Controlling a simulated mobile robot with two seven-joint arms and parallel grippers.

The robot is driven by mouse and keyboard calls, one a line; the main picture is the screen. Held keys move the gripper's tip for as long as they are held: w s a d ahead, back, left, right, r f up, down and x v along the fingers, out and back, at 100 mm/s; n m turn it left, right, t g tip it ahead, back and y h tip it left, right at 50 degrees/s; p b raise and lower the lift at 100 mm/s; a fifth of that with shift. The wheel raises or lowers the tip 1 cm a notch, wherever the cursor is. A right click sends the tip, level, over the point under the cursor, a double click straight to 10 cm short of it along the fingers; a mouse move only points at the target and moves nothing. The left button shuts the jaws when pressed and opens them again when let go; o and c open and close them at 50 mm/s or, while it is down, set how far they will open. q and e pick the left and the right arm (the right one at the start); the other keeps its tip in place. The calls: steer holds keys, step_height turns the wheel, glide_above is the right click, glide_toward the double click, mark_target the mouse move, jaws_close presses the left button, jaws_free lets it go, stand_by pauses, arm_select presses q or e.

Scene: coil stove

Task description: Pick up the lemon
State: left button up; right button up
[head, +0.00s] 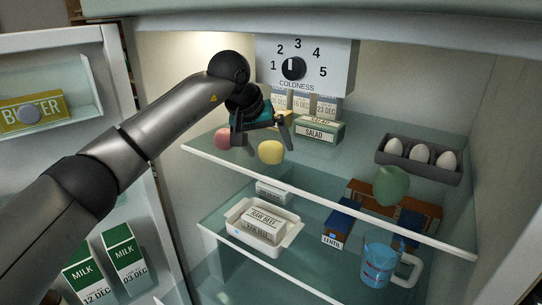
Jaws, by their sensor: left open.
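The yellow lemon (271,153) sits on the upper glass shelf of the fridge, near its front edge. My left gripper (262,141) is open and empty, with its fingers pointing down. In the picture its two fingertips are just above the lemon and to either side of it. I cannot tell how far behind or above the lemon they are. The lemon's front is in clear view. My right gripper is not in view.
A red fruit (222,138) lies left of the lemon. Salad boxes (318,132) stand behind, below the coldness dial (293,68). The shelf's front edge (330,198) runs across below.

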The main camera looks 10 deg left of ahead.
arm_select(q)
steer(key=shift+w+d+f, duration=0.1)
steer(key=shift+w+f, duration=0.05)
steer(key=shift+f, duration=0.05)
steer(key=c, duration=1.2)
steer(key=shift+c, duration=0.6)
steer(key=shift+r, duration=0.15)
